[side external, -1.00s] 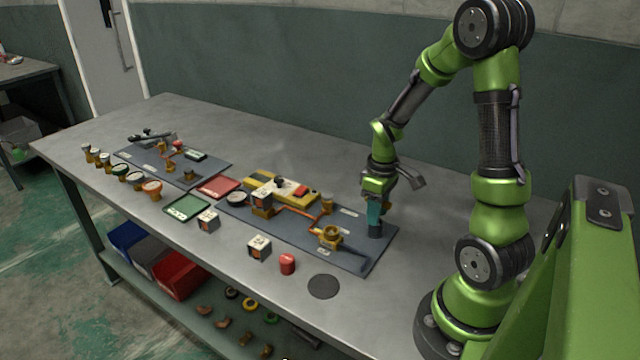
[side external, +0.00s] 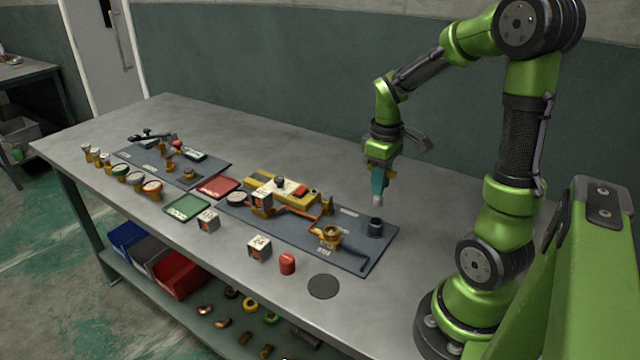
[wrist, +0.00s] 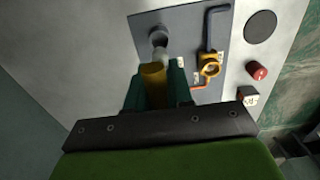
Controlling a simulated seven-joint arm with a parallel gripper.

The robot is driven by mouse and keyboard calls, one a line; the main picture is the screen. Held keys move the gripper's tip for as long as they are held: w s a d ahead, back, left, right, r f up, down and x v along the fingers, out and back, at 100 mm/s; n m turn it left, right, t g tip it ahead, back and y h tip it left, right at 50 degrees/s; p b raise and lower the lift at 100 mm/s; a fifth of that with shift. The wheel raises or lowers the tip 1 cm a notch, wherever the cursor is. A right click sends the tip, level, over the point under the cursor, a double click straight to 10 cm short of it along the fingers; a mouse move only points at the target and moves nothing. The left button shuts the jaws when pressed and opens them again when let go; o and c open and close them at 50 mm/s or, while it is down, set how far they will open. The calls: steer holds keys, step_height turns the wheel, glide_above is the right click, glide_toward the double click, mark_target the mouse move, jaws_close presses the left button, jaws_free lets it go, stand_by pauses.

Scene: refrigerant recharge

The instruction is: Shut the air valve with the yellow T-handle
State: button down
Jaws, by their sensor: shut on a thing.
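My gripper (side external: 378,190) is shut on a yellow cylinder with a pale tip (wrist: 155,78). It holds it in the air, tip down, above the right end of the grey board (side external: 290,226). A dark round cup (side external: 375,227) stands on the board below the tip; it also shows in the wrist view (wrist: 158,37). A brass ring fitting (side external: 330,233) with a dark blue lever sits left of the cup, and also shows in the wrist view (wrist: 209,69). I cannot make out for sure which fitting is the air valve with the yellow T-handle.
A yellow device (side external: 283,190) and copper-coloured pipes sit on the same board. A red cylinder (side external: 287,263), white-faced blocks and a dark disc (side external: 323,286) lie along the front. A second board (side external: 172,165) with fittings is at the left. The table behind is clear.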

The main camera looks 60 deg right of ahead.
steer(key=w+a+n, duration=0.1)
steer(key=w+a, duration=0.6)
steer(key=a, duration=0.2)
steer(key=shift+f+m, duration=0.5)
steer(key=shift+f, duration=1.3)
steer(key=shift+f, duration=1.15)
steer(key=shift+m, duration=1.6)
steer(key=shift+m, duration=1.6)
